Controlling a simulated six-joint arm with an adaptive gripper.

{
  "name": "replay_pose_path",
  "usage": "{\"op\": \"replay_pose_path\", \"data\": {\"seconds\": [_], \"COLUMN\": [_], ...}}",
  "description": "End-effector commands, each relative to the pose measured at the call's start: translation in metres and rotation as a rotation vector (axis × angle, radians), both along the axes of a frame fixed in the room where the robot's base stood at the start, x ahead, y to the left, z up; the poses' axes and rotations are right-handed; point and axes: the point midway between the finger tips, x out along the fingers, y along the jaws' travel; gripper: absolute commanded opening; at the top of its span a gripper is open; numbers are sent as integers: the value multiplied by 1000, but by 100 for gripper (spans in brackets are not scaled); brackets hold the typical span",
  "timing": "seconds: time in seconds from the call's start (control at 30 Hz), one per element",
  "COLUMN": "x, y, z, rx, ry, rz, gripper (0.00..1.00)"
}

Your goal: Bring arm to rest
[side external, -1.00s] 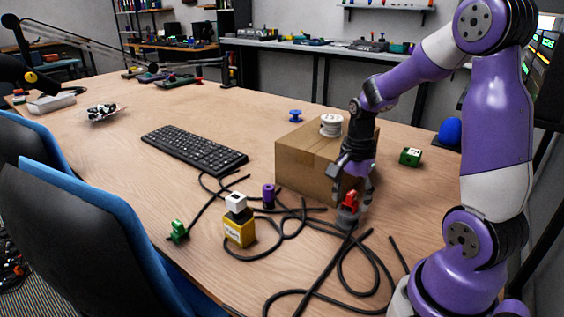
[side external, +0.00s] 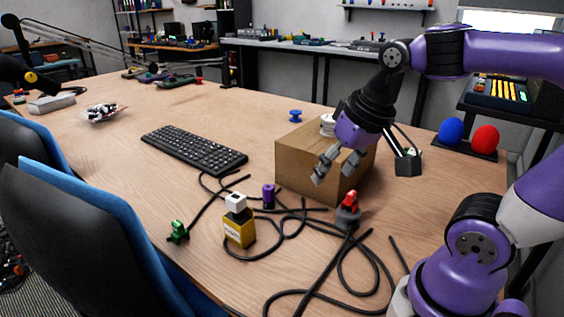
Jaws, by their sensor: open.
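My gripper (side external: 338,167) hangs in front of the cardboard box, its fingers apart and nothing between them. It is up and to the left of the red connector (side external: 350,200), which stands on a grey round base (side external: 347,219) on the table. My gripper and the red connector are apart. My wrist covers part of the box's top and part of the white spool (side external: 327,124) on it.
The cardboard box (side external: 300,168) stands mid-table. Black cables (side external: 355,258) lie loose in front. A yellow block with a white top (side external: 239,228), a purple spool (side external: 268,195), a green connector (side external: 178,231) and a keyboard (side external: 194,149) lie left. Blue (side external: 451,131) and red (side external: 485,140) balls sit right.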

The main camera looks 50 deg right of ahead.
Motion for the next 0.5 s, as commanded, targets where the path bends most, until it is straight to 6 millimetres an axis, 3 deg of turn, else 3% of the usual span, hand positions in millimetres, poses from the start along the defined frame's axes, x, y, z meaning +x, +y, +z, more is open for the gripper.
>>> {"op": "replay_pose_path", "data": {"seconds": [0.1, 0.17, 0.5], "x": [-8, -10, -11], "y": [22, 27, 29], "z": [-3, -4, -5], "rx": [-77, -99, -112], "ry": [-82, -103, -111], "rz": [259, 325, 357], "gripper": [66, 66, 66]}}
